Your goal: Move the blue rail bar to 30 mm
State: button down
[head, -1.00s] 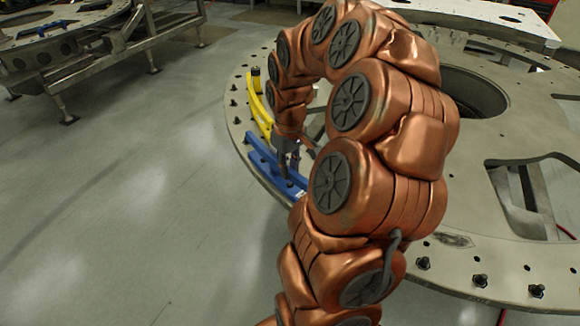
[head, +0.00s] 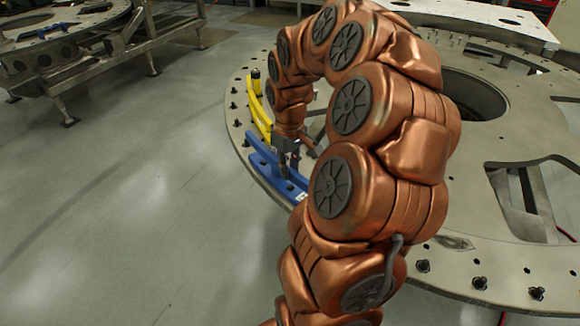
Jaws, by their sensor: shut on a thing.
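The blue rail bar (head: 266,170) lies along the left rim of the round grey turret plate (head: 470,205). A yellow rail bar (head: 261,118) sits just behind it on the same rim, its near end close to the blue one. My gripper (head: 288,165) points down at the blue rail and is shut on part of it. My copper arm covers the right end of the blue rail and much of the plate. The exact grip and any gap in millimetres are too small to read.
Several dark bolts (head: 480,282) stand up along the plate's near rim. A black cylinder (head: 256,80) stands at the yellow rail's far end. Another metal frame (head: 100,60) stands at the back left. The grey floor (head: 130,210) on the left is clear.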

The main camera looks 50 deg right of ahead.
jog(key=shift+r, duration=0.5)
dwell(0.4)
jog(key=c, duration=1.2)
grip_release()
jog(key=shift+r+p, duration=0.8)
jog(key=shift+r, duration=2.7)
